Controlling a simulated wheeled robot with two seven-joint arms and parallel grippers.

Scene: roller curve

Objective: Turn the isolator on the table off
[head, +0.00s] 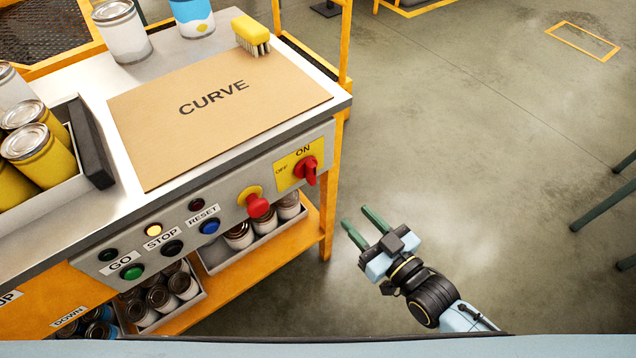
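The isolator is a red rotary knob (307,169) on a yellow plate (288,176) marked ON and OFF. It sits at the right end of the grey panel on the table's front edge. The knob's grip looks roughly upright, near the ON label. My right gripper (361,223) is to the right of and below the knob, clear of the table. Its two green fingers are apart with nothing between them, pointing up and left toward the panel. My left gripper is not in view.
Left of the isolator are a red mushroom button (257,205), a blue reset button (209,227) and a green go button (132,271). A cardboard sheet marked CURVE (215,110) and a yellow brush (251,35) lie on the table (330,89). Floor at right is open.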

